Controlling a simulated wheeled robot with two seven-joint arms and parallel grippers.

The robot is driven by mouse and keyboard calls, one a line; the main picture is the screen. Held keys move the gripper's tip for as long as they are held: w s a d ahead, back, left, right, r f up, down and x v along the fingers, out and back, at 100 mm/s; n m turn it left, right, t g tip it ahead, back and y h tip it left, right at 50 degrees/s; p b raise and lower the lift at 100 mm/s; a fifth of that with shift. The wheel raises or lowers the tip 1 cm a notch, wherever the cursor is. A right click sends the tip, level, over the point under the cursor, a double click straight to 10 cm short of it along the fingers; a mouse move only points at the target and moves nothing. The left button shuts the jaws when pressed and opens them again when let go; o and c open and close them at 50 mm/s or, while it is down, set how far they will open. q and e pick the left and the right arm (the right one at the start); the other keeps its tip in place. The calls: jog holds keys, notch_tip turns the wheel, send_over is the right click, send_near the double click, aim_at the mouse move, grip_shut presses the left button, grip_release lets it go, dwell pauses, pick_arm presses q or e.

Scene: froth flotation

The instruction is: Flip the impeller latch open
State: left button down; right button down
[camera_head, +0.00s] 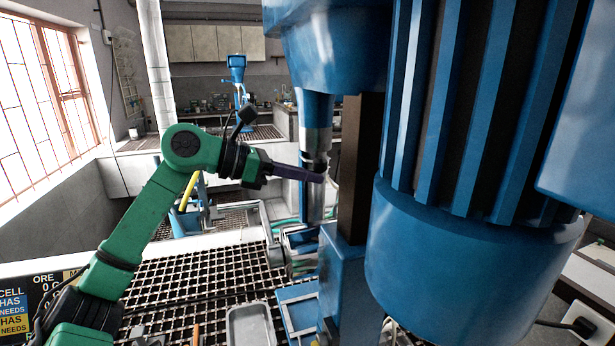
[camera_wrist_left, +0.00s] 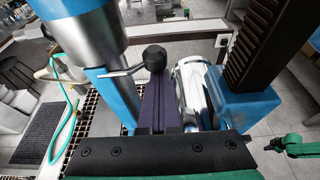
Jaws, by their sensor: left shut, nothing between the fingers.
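The impeller latch is a bent metal rod (camera_wrist_left: 122,72) with a round black knob (camera_wrist_left: 154,57), in front of the blue and silver impeller column (camera_wrist_left: 88,45) in the left wrist view. My left gripper (camera_head: 321,178) reaches in from the left in the head view, its purple fingers shut and empty beside the silver part of the column (camera_head: 315,130). In the left wrist view its fingertips (camera_wrist_left: 160,78) are right at the knob; I cannot tell whether they touch. A small dark-tipped green arm, likely my right one with its gripper (camera_wrist_left: 270,147), shows at the right edge.
A large ribbed blue motor housing (camera_head: 465,240) and a dark toothed post (camera_head: 358,170) stand close to the right of the fingers. A polished cylinder (camera_wrist_left: 194,92) is beside them. Below are a metal grating (camera_head: 190,275) and a grey tray (camera_head: 250,325). Left of the column is open space.

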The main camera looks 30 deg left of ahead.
pick_arm(q)
notch_tip(320, 180, down, 5)
jog(key=b, duration=0.5)
jog(key=r+b+v, duration=0.1)
jog(key=b+v, duration=0.2)
jog(key=v, duration=0.7)
jog(key=shift+d, duration=0.1)
